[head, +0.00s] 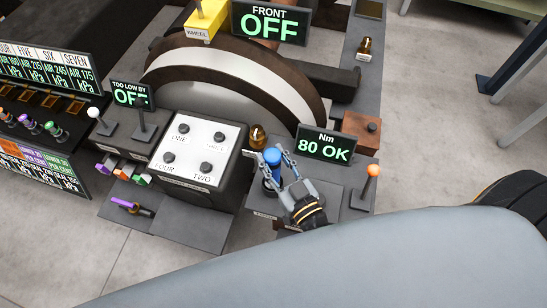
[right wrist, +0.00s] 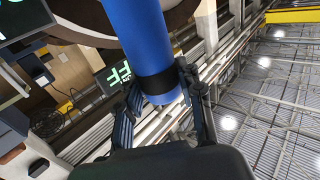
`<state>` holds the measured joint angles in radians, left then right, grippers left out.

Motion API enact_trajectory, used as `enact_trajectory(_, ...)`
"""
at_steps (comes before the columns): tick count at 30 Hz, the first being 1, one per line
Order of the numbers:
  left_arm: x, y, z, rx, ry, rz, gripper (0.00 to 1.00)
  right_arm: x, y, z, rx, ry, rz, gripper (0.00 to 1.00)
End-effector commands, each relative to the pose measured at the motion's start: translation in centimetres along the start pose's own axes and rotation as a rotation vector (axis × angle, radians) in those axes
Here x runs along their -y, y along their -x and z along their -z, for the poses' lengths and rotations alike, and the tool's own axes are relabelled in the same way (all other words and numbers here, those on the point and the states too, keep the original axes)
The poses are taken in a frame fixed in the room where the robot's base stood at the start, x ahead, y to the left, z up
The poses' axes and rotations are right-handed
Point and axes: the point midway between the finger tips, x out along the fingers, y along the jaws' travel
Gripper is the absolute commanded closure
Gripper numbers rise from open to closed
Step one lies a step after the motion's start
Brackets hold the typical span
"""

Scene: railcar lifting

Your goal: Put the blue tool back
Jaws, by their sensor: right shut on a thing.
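The blue tool (head: 272,156) is a blue cylinder with a dark band, about upright, just left of the "Nm 80 OK" display (head: 325,146) in the head view. My right gripper (head: 271,165) is shut on it, with one finger on each side. In the right wrist view the blue tool (right wrist: 138,38) rises between the fingers of the right gripper (right wrist: 158,98), near the dark band. The tool's lower end is partly hidden, so I cannot tell whether it touches the grey plate (head: 333,198). My left gripper is out of view.
A white button box (head: 199,149) stands left of the tool, with a brass knob (head: 257,137) behind. An orange-topped lever (head: 373,170) and a brown block (head: 362,130) are to the right. A large wheel (head: 235,75) is at the back. A purple-handled tool (head: 127,205) lies front left.

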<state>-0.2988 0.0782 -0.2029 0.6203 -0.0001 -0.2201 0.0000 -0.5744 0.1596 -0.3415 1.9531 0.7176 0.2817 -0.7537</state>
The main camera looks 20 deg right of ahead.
Motion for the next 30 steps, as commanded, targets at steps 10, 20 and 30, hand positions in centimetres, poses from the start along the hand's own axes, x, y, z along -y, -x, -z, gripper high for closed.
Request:
enact_trajectory(10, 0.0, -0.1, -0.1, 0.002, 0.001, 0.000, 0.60, 0.0, -0.1, 0.1, -0.004, 0.000, -0.001, 1.00)
enact_trajectory(20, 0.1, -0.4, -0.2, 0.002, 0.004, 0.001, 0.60, 0.0, -0.1, -0.4, -0.004, 0.000, -0.002, 1.00)
enact_trajectory(30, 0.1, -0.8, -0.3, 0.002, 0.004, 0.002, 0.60, 0.0, -0.1, -1.0, -0.005, 0.000, -0.002, 1.00)
